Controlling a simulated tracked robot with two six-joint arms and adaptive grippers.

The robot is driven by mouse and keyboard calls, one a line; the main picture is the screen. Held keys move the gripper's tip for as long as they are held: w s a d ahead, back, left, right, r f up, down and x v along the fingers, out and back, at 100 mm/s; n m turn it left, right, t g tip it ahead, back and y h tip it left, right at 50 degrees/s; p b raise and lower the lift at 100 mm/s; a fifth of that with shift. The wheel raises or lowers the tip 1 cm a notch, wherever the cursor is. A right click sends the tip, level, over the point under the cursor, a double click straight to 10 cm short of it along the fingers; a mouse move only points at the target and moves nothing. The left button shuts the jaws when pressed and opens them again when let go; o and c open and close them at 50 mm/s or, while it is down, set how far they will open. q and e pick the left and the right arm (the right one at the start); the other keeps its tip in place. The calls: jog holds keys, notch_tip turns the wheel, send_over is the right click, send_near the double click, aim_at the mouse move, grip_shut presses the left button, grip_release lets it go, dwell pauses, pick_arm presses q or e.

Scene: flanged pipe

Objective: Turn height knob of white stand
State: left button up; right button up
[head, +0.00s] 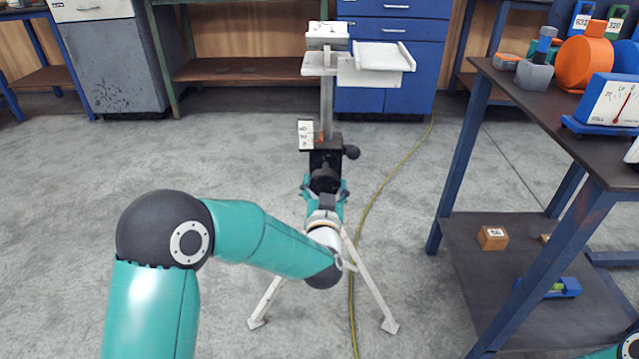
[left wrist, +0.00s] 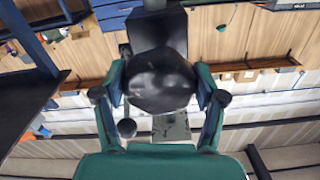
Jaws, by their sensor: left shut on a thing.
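The white stand (head: 369,280) stands on the floor at the centre of the head view, on splayed legs. Its grey post rises to a white platform (head: 376,57). A black knob (head: 324,174) sits on the dark block at the post's foot, facing me. My left gripper (head: 324,188) is shut on this knob, one finger on each side. In the left wrist view the faceted black knob (left wrist: 160,82) fills the space between the fingers of the left gripper (left wrist: 162,88). A smaller black side knob (head: 351,152) sticks out at the right. My right gripper is out of view.
A white scale plate (head: 305,135) is beside the post. A blue-legged table (head: 497,110) with a gauge (head: 612,102) and orange parts stands at the right. A yellow cable (head: 372,205) runs along the floor. The floor left of the stand is clear.

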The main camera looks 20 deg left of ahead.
pick_arm(q)
jog(key=m, duration=0.1)
jog(key=m+p, duration=0.1)
jog(key=m, duration=0.1)
jog(key=m+p, duration=0.1)
jog(key=shift+a+r, duration=0.2)
jog(key=shift+r, duration=0.05)
jog(key=m+p, duration=0.2)
jog(key=m, duration=0.3)
jog(key=shift+r+m, duration=0.1)
jog(key=shift+m, duration=0.3)
jog(key=m+p, duration=0.2)
jog(key=m, duration=0.2)
jog(key=shift+m, duration=0.3)
jog(key=shift+m+p, duration=0.9)
jog(key=shift+m, duration=1.1)
jog(key=shift+d, duration=0.1)
jog(key=o, duration=1.1)
jog(key=shift+f, duration=0.2)
jog(key=shift+c, duration=0.2)
jog(key=shift+o, duration=0.4)
